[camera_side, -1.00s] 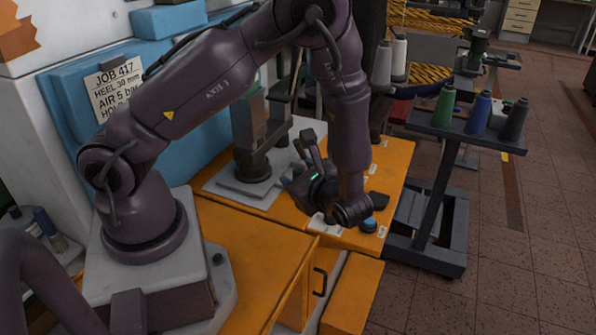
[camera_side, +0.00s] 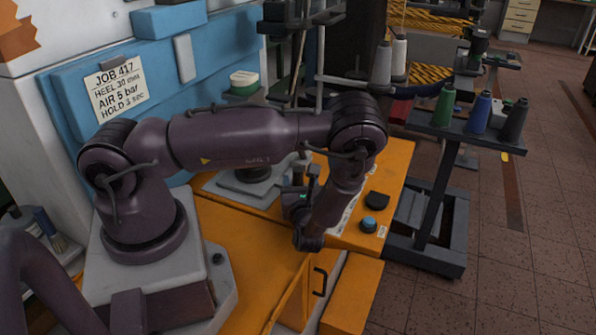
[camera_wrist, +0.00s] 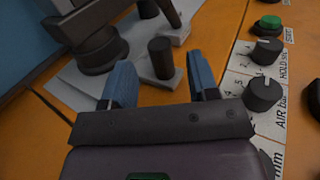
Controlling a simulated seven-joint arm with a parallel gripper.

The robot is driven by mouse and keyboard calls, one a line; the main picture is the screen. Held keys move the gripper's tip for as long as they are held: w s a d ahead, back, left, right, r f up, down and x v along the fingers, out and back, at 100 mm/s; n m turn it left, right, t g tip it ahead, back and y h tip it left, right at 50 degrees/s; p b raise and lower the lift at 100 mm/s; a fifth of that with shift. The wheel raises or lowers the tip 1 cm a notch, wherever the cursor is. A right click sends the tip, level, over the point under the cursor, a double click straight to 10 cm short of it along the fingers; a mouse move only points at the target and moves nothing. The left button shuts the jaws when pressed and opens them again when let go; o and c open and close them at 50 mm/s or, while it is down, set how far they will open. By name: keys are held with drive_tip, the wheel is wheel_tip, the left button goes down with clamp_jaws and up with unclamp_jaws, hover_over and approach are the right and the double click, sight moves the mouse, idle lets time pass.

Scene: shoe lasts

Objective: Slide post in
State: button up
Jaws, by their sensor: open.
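In the wrist view my gripper (camera_wrist: 159,72) is open, its two blue fingertips wide apart with nothing held. A short dark cylindrical post (camera_wrist: 161,57) stands upright on a grey block and shows in the gap between the fingertips. It looks beyond them; I cannot tell the exact distance. A second dark post (camera_wrist: 147,8) stands on another pale block at the top edge. In the side view my gripper (camera_side: 300,180) is low over the orange bench, beside the grey base plate, partly covered by my wrist. I cannot make out the posts there.
A dark machine foot (camera_wrist: 95,45) stands left of the post. The control panel with dark knobs (camera_wrist: 262,92) and a green button (camera_wrist: 269,22) lies close on the right. In the side view a blue knob (camera_side: 369,224) is at the bench front; a spool cart (camera_side: 440,190) stands right.

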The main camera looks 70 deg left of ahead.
sight(299, 175)
drive_tip(key=x, duration=0.5)
drive_tip(key=shift+a, duration=0.1)
clamp_jaws()
